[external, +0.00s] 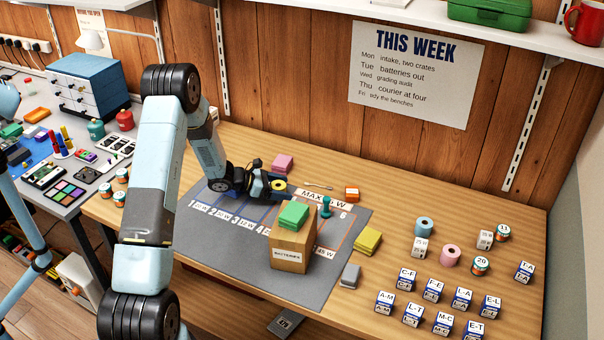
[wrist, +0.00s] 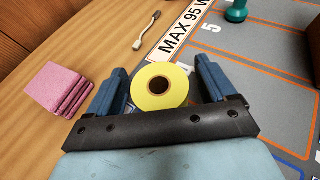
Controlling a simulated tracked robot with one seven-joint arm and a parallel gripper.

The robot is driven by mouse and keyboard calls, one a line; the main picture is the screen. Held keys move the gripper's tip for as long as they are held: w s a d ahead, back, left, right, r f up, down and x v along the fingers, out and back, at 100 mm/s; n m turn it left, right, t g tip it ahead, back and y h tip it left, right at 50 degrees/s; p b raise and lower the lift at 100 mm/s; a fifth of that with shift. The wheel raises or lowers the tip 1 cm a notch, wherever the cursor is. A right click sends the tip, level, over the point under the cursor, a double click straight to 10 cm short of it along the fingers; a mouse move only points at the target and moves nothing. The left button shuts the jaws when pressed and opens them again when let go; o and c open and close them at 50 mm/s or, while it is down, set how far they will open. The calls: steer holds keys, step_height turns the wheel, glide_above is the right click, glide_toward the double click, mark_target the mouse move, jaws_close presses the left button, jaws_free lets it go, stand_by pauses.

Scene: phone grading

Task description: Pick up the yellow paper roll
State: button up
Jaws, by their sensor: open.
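The yellow paper roll (wrist: 140,86) shows in the wrist view between the two blue fingers of my gripper (wrist: 160,82). Its dark round hole faces the camera. A gap shows between the roll and the right finger; the left finger is close to it, and I cannot tell if they touch. In the external view the roll (external: 278,185) is at my gripper (external: 270,184), near the back edge of the grey mat (external: 215,248). My gripper is open around the roll.
Pink pads (wrist: 60,90) lie left of my gripper. A small brush-like tool (wrist: 146,30) and a teal peg (wrist: 236,10) are beyond it. In the external view a cardboard box (external: 290,250) topped with green pads (external: 293,215) stands in front of my gripper.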

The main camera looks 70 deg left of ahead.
steer(key=shift+w+f, duration=0.2)
steer(key=shift+w, duration=0.35)
steer(key=c, duration=1.1)
